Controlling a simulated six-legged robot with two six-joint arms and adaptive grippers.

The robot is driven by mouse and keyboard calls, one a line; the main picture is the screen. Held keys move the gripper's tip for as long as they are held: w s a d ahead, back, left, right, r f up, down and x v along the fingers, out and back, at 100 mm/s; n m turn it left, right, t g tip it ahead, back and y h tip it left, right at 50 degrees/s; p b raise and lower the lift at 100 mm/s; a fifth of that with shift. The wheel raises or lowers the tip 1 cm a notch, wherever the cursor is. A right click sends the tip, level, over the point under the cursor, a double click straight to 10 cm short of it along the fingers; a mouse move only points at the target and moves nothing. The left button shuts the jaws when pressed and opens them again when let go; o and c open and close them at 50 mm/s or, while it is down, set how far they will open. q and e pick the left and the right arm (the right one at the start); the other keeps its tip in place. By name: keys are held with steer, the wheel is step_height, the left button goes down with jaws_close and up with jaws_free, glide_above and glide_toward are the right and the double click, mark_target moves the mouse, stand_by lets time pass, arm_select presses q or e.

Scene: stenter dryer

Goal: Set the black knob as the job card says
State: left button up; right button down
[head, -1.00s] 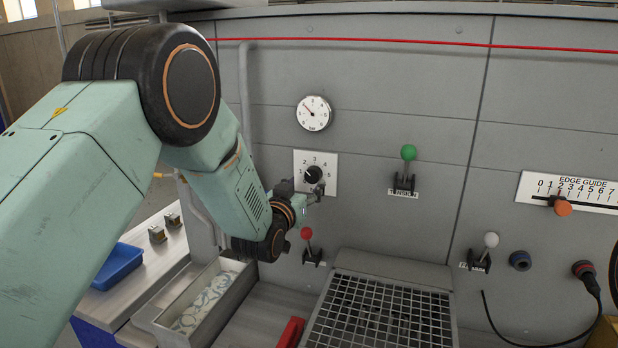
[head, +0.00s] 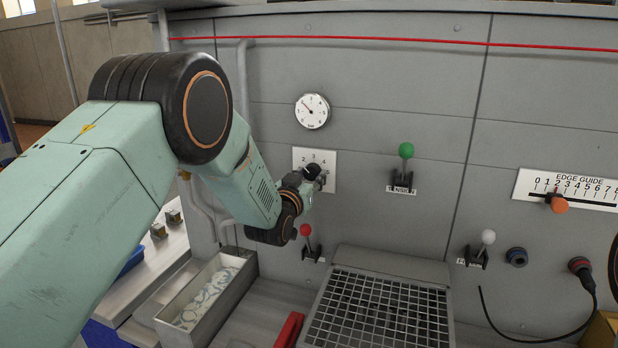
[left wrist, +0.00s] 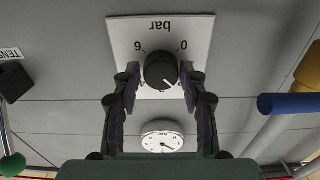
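The black knob (head: 312,172) sits on a white square dial plate (head: 327,158) on the grey machine wall. In the left wrist view, which shows the plate upside down, the knob (left wrist: 162,72) has a white pointer line towards the lower right, and "bar", 6 and 0 are legible. My left gripper (left wrist: 160,84) is open, with its fingers on either side of the knob and small gaps visible. In the head view my left gripper (head: 316,177) covers the plate's lower part. My right gripper and the job card are not in view.
A round gauge (head: 312,111) with a red needle is above the plate. A red-knobbed lever (head: 306,231) is close below my gripper; a green-knobbed lever (head: 406,151) is to the right. A metal grating (head: 378,310) and an open tray (head: 166,313) lie below.

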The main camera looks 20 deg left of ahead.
arm_select(q)
steer(key=shift+a, duration=0.1)
steer(key=c, duration=0.7)
steer(key=m+b, duration=0.2)
steer(key=m, duration=0.1)
steer(key=shift+f+m+b, duration=0.15)
steer(key=shift+m+b, duration=0.15)
steer(key=shift+b, duration=0.05)
steer(key=m+b, duration=0.1)
steer(key=m, duration=0.1)
steer(key=shift+m+b, duration=0.3)
steer(key=shift+m, duration=0.1)
steer(key=m+b, duration=0.3)
steer(key=m, duration=0.3)
steer(key=shift+a+r+m+b, duration=0.15)
steer(key=shift+m+b, duration=0.4)
steer(key=shift+m, duration=0.8)
steer(key=shift+d+r+m+b, duration=0.1)
steer(key=shift+m+b, duration=0.45)
steer(key=shift+m, duration=0.8)
